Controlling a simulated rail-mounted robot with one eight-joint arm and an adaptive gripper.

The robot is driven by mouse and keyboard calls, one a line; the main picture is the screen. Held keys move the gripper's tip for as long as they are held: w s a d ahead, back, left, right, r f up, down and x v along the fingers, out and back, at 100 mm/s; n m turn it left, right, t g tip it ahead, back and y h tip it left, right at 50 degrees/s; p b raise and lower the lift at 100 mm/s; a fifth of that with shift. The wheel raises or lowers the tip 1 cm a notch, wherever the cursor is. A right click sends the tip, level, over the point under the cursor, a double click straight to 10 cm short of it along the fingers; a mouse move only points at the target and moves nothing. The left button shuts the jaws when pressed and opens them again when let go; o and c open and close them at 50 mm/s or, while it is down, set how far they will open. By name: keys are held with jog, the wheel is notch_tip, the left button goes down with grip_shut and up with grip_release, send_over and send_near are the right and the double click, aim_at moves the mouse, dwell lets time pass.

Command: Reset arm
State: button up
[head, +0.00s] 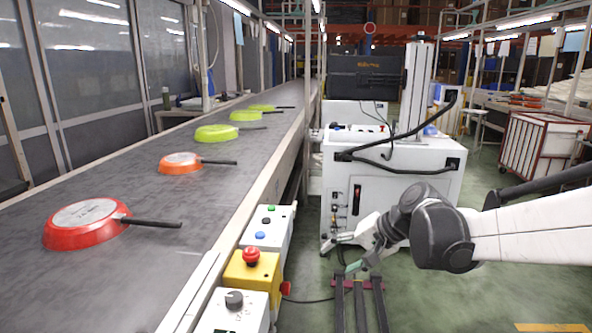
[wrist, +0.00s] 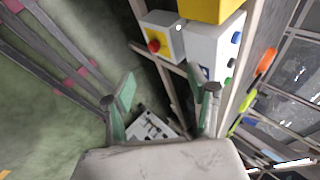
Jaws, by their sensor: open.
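My gripper (head: 343,253) reaches in from the right in the head view, on my white and dark arm. It hangs over the floor, right of the conveyor and in front of the white machine. In the wrist view my gripper (wrist: 166,97) shows two green-grey fingers spread apart with nothing between them. A large red pan (head: 68,235) lies upside down on the conveyor (head: 110,285), its black handle pointing right. Behind it lie an orange pan (head: 180,164), a lime green pan (head: 214,133) and more green pans farther back. My gripper touches none of them.
Control boxes, one yellow (head: 252,272) with a red button, line the conveyor's near right edge. The white machine (head: 390,180) stands behind my gripper. Dark rails (head: 360,305) lie on the floor below. A white cart (head: 535,145) stands at right. Green floor is open at lower right.

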jog(key=s+d+n+t+h, duration=0.15)
jog(key=s+d+h, duration=0.3)
jog(key=s, duration=0.75)
jog(key=s+d+n+t+h, duration=0.1)
jog(key=s+d+n+h, duration=0.3)
jog(key=s, duration=0.8)
notch_tip(320, 180, up, 19)
jog(key=m+y+p, duration=0.1)
jog(key=p, duration=1.7)
jog(key=shift+d, duration=0.45)
jog(key=shift+w+f+m+y, duration=0.1)
jog(key=shift+f+m+y, duration=0.05)
jog(key=shift+m+y, duration=0.1)
